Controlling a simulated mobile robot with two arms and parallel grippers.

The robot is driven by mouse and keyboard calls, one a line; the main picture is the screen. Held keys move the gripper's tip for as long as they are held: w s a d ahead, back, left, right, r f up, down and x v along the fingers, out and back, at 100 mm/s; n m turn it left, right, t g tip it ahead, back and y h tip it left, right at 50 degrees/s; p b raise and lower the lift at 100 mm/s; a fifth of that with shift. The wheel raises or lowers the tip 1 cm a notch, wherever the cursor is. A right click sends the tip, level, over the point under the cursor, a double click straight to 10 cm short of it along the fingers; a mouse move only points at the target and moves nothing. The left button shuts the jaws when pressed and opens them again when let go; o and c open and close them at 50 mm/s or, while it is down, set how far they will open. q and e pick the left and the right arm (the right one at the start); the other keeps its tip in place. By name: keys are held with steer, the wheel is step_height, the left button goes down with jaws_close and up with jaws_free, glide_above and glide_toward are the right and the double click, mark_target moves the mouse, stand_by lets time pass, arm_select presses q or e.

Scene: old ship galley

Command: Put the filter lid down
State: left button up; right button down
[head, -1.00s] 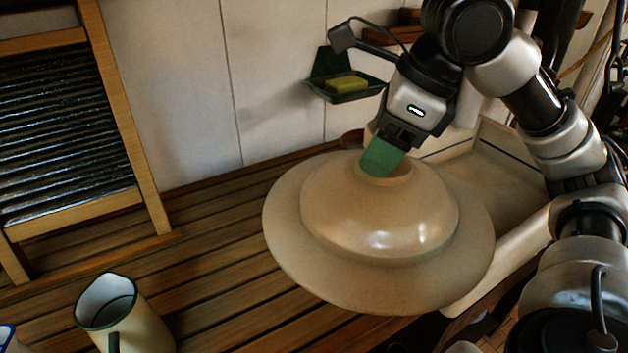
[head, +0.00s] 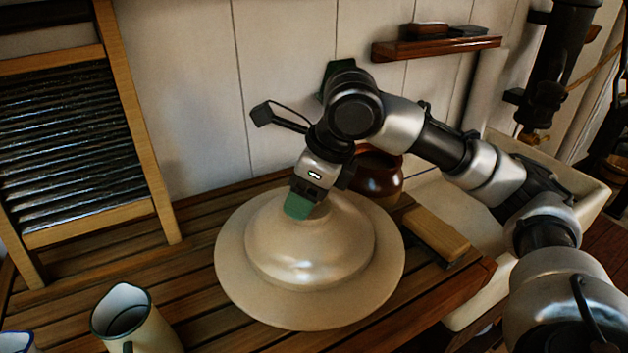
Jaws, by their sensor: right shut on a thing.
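The filter lid (head: 285,285) is a wide, cream, domed disc with a broad brim and a raised collar on top. It is over the slatted wooden counter (head: 190,285) in the head view, slightly tilted. I cannot tell whether its brim touches the slats. My right gripper (head: 300,205) is at the top of the lid, shut on its collar, with green finger pads showing. The far side of the grip is hidden. My left gripper is out of view.
A washboard (head: 135,215) leans on the wall at left. A cream jug (head: 140,325) stands at front left. A brown pot (head: 378,172) and a wooden brush (head: 436,236) are close behind and right of the lid. A pale sink (head: 590,195) lies beyond the counter's right edge.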

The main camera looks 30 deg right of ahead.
steer(key=shift+f, duration=1.35)
steer(key=shift+c, duration=1.4)
jaws_free()
steer(key=shift+s+f, duration=0.15)
steer(key=v, duration=1.2)
